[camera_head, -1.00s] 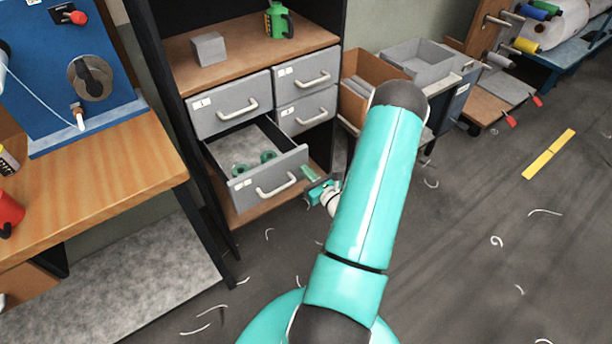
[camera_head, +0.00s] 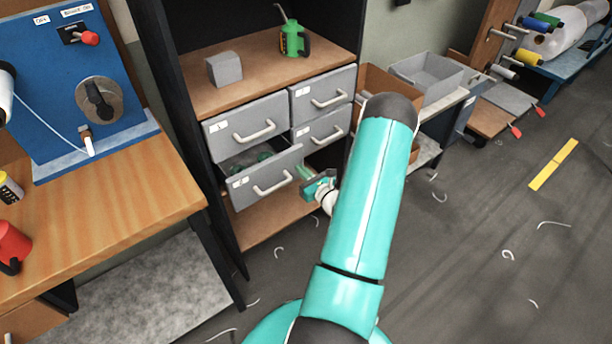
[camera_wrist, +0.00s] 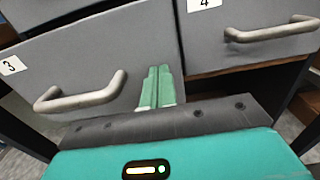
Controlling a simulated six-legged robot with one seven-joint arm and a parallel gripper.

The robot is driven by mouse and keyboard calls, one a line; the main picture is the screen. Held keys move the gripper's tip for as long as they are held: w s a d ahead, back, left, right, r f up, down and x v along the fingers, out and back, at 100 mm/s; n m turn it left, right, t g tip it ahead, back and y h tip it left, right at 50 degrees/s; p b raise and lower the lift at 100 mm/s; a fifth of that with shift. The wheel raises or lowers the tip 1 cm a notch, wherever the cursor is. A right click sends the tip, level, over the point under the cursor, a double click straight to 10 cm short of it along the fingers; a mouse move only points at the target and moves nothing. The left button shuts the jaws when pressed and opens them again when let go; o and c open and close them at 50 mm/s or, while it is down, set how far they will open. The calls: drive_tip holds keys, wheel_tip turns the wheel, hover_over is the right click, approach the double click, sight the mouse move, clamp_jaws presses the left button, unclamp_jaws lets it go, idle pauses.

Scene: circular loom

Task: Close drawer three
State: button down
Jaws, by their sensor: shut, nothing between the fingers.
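Drawer three (camera_head: 240,196) is the lower left grey drawer of the cabinet. It stands a little open, with teal round items (camera_head: 262,157) partly visible inside. In the wrist view its front (camera_wrist: 120,60) carries the label 3 and a pale bar handle (camera_wrist: 80,94). My gripper (camera_head: 305,172) is shut and empty at the right part of this front, right of the handle. In the wrist view the green fingers (camera_wrist: 157,86) are together and point at the front; they look to be touching it.
Drawer four (camera_wrist: 250,50) is to the right and sits further back than drawer three. The upper drawers (camera_head: 247,126) look closed. A grey cube (camera_head: 224,68) and a green can (camera_head: 294,40) stand on the shelf above. A wooden workbench (camera_head: 100,215) is at left.

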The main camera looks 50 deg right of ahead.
drive_tip(key=x, duration=0.7)
drive_tip(key=shift+w+d, duration=0.1)
drive_tip(key=shift+w+d+r, duration=0.1)
drive_tip(key=shift+w+d, duration=0.05)
drive_tip(key=shift+w, duration=0.3)
drive_tip(key=shift+w+r, duration=0.1)
drive_tip(key=shift+w, duration=0.1)
drive_tip(key=shift+s, duration=0.15)
